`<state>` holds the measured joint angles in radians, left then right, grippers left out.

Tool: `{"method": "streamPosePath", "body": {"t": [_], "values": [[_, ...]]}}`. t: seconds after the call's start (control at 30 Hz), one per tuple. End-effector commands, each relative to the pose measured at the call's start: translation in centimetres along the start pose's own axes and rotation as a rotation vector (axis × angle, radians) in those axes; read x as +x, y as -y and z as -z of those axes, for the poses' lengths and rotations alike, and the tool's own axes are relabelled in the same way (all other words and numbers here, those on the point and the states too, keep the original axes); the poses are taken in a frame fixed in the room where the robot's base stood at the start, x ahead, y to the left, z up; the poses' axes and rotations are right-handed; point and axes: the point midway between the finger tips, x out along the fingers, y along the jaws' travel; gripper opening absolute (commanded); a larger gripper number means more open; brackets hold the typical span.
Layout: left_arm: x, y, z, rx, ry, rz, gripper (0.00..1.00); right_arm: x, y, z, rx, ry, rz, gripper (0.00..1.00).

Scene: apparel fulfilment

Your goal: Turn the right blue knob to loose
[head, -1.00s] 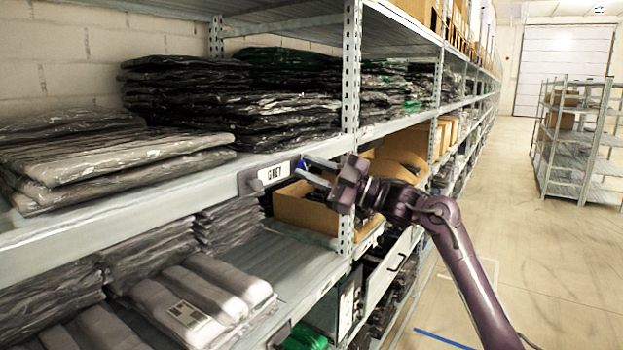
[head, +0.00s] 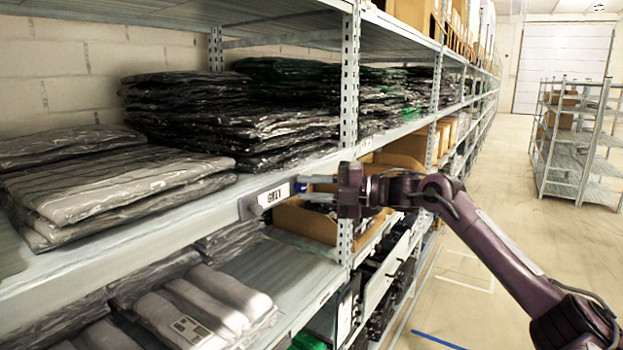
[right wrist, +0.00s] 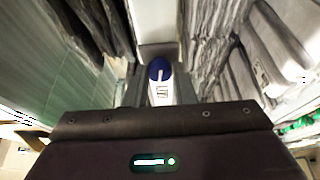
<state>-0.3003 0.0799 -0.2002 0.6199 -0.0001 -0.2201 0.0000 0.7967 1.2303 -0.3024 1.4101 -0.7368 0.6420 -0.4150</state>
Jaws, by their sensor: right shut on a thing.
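The label holder with a white card reading GREY (head: 273,196) is on the front edge of the middle shelf. The right blue knob (head: 299,187) is at its right end, mostly hidden by the fingers in the head view. In the right wrist view the blue knob (right wrist: 158,69) shows between the fingers, with a white pointer mark on it and the card just below. My right gripper (head: 307,190) comes in from the right and is shut on this knob. A dark knob (head: 247,208) is at the holder's left end. My left gripper is not in view.
Bagged garments (head: 110,180) lie on the shelf behind the label. A steel upright (head: 349,80) stands close to my right gripper. A cardboard box (head: 300,222) is below the gripper. The aisle floor (head: 500,230) at right is open.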

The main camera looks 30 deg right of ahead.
Motion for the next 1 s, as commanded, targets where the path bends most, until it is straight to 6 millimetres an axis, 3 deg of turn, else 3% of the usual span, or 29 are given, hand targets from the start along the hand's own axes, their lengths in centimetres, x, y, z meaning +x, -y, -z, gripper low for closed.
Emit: {"method": "streamPosePath", "body": {"t": [0.3, 0.87, 0.9, 1.0], "values": [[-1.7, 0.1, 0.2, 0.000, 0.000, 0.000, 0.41, 0.0, -0.1, 0.0, -0.118, 0.000, 0.052, 0.00], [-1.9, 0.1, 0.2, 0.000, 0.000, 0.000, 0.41, 0.1, 0.1, 0.0, -0.145, -0.001, 0.063, 0.00], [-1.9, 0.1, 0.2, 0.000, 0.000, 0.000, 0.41, 0.1, 0.1, 0.0, -0.144, -0.001, 0.063, 0.26], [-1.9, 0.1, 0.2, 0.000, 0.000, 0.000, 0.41, 0.1, 0.0, 0.0, -0.144, 0.000, 0.062, 0.39]]}}
